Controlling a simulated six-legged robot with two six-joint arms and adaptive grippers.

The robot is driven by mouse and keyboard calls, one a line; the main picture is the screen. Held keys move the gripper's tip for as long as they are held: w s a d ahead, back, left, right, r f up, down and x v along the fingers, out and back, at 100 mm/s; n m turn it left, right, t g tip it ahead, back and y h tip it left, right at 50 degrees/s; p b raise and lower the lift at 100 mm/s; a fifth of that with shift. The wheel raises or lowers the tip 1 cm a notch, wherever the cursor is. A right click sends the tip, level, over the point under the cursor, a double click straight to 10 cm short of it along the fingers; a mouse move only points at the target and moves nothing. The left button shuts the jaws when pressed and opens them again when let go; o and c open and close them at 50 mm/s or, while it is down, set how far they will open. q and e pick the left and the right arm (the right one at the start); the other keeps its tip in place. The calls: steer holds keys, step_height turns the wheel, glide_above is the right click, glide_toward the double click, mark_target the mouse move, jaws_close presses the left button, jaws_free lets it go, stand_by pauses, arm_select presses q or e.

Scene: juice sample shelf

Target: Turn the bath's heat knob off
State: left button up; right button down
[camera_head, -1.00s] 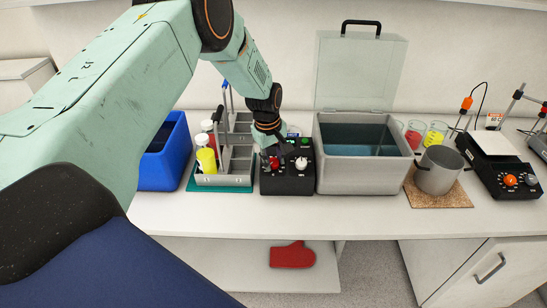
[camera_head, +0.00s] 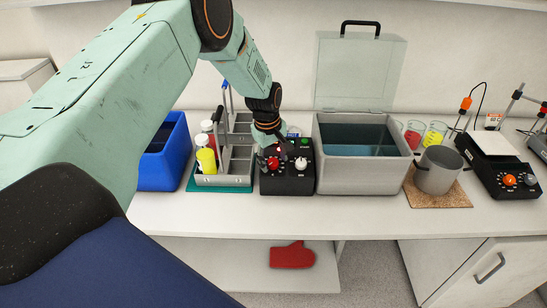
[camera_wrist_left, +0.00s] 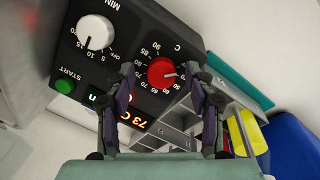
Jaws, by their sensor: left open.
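My left gripper (camera_head: 270,148) is over the box. In the wrist view its two fingers (camera_wrist_left: 160,78) are open, one on each side of the red knob; I cannot tell whether they touch it. The display (camera_wrist_left: 130,115) reads about 73 C.
A white knob (camera_wrist_left: 96,32) marked MIN and a green START button (camera_wrist_left: 65,87) share the panel. A bottle rack (camera_head: 222,180) stands left of the box, with a blue bin (camera_head: 165,178) beyond. A grey pot (camera_head: 438,172) stands right of the bath. The counter's front strip is clear.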

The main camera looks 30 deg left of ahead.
arm_select(q)
step_height(320, 180, up, 12)
steer(key=s, duration=0.2)
steer(key=shift+a, duration=0.1)
stand_by(0.4)
steer(key=s+d+f+m+g, duration=0.1)
steer(key=s+d+f+m, duration=0.2)
steer(key=s+d+f, duration=0.35)
steer(key=s+d+f+m, duration=0.3)
steer(key=s+f, duration=0.5)
steer(key=f, duration=0.3)
steer(key=s+d+f+m, duration=0.2)
steer(key=s+m, duration=0.1)
steer(key=s, duration=0.9)
steer(key=s+d+f+m, duration=0.2)
steer(key=s+f+m, duration=0.15)
steer(key=s, duration=0.85)
step_height(320, 180, down, 23)
steer(key=b, duration=2.4)
steer(key=shift+r+g, duration=0.15)
steer(key=shift+g, duration=0.25)
